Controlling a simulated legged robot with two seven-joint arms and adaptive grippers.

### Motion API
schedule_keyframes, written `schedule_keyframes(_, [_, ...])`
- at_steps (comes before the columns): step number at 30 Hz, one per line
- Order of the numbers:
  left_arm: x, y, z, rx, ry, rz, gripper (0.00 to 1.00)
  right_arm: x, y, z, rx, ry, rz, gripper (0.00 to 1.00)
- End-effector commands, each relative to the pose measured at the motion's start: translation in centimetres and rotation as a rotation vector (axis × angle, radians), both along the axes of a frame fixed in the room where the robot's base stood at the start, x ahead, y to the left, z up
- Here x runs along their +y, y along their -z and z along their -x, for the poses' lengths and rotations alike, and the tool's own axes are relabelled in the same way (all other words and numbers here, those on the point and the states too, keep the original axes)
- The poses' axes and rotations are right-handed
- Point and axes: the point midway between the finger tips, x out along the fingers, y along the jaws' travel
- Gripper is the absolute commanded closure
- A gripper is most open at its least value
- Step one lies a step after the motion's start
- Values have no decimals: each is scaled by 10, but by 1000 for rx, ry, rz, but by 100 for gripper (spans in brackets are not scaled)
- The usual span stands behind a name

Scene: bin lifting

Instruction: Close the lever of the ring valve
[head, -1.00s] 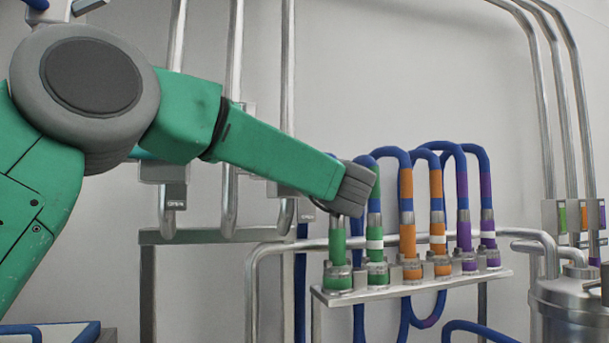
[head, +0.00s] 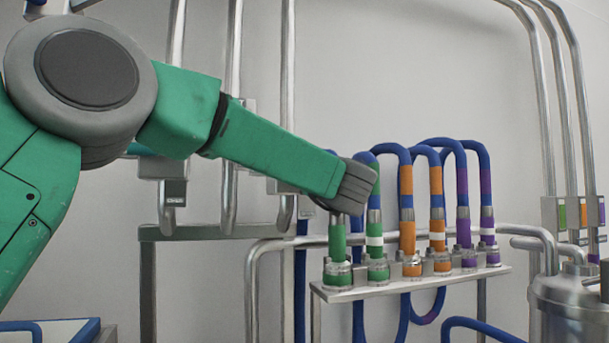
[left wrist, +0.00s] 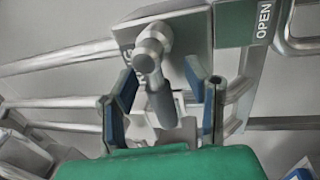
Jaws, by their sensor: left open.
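In the left wrist view, a grey metal lever (left wrist: 160,95) with a rounded end points toward me from a grey plate (left wrist: 185,40). A green label reading OPEN (left wrist: 263,22) is at the top right, and another label behind the lever is mostly covered. My left gripper (left wrist: 163,82) is open, with one finger on each side of the lever and visible gaps; I cannot tell whether either touches it. In the head view, my left arm reaches right across the scene; its fingers and the lever cannot be made out there. My right gripper is not in view.
A rack (head: 400,288) with several blue hoses banded green, orange and purple stands just right of my arm's end. Vertical metal pipes (head: 233,90) run behind my arm. A metal tank (head: 568,300) is at the lower right. The wall above the hoses is clear.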

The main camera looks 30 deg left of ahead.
Motion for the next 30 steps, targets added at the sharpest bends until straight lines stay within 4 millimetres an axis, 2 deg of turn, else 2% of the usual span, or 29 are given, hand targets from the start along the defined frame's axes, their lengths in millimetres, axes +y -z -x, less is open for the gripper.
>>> schedule_keyframes(16, [-76, 22, 61, 5, 2, -1, 58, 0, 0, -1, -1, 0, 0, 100])
schedule_keyframes(21, [-85, 25, 69, 6, 0, -1, 58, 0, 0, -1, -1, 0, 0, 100])
schedule_keyframes(30, [-86, 26, 70, 6, 0, 0, 58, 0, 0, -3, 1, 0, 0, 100])
